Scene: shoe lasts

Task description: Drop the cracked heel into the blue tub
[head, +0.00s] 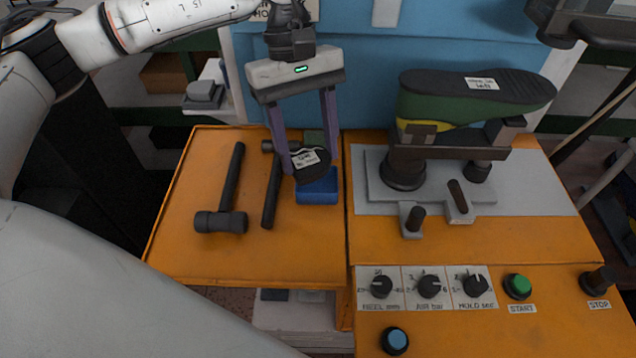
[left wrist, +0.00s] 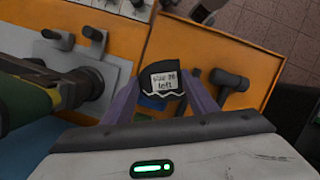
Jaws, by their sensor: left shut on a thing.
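My left gripper (head: 311,165) is shut on a black heel (head: 312,168) with a white paper label and a pale jagged line along one edge. The small blue tub (head: 318,192) stands on the orange table, and the heel hangs over it in the head view, hiding part of its top. In the left wrist view the gripper (left wrist: 163,95) holds the heel (left wrist: 161,78) between its two purple fingers. A little of the blue tub (left wrist: 150,103) shows behind the heel there. My right gripper is not in view.
Two dark hammers (head: 231,190) (head: 271,190) lie left of the tub. To the right, a green shoe last (head: 450,108) with a black sole sits on a machine stand (head: 405,170). Knobs and buttons (head: 517,285) are at the front.

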